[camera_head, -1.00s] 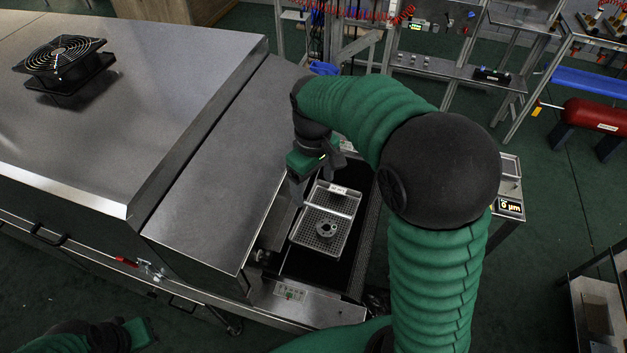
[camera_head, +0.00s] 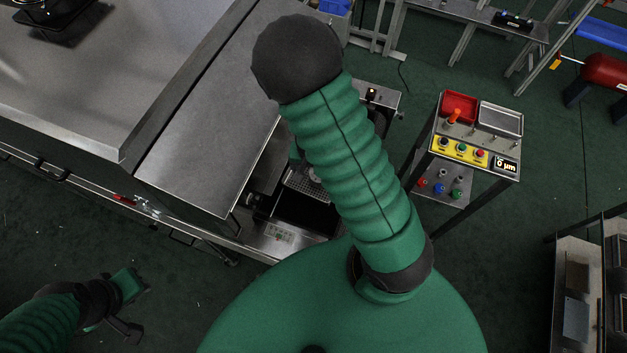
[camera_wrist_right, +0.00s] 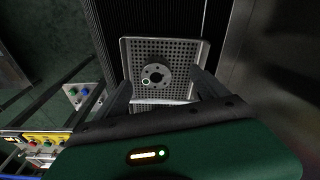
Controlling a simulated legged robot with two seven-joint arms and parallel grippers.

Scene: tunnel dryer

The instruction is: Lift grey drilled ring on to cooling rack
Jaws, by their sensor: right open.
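The grey drilled ring (camera_wrist_right: 148,72) lies flat on a perforated metal tray (camera_wrist_right: 190,48) in the right wrist view. In the head view the tray (camera_head: 303,183) and a sliver of the ring (camera_head: 315,175) show beside my right arm, which covers the rest. My right gripper (camera_wrist_right: 161,82) is open and empty, its fingers reaching to either side of the ring; I cannot tell the height gap. My left gripper (camera_head: 128,308) is low at the left, away from the tray; its jaw opening is unclear. I cannot make out a cooling rack for certain.
The tray sits over a black ribbed belt (camera_wrist_right: 150,18) at the mouth of the steel dryer (camera_head: 205,110). A control stand (camera_head: 470,150) with buttons, a red bin (camera_head: 459,106) and a metal tray (camera_head: 500,119) stands to the right. Green floor lies beyond it.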

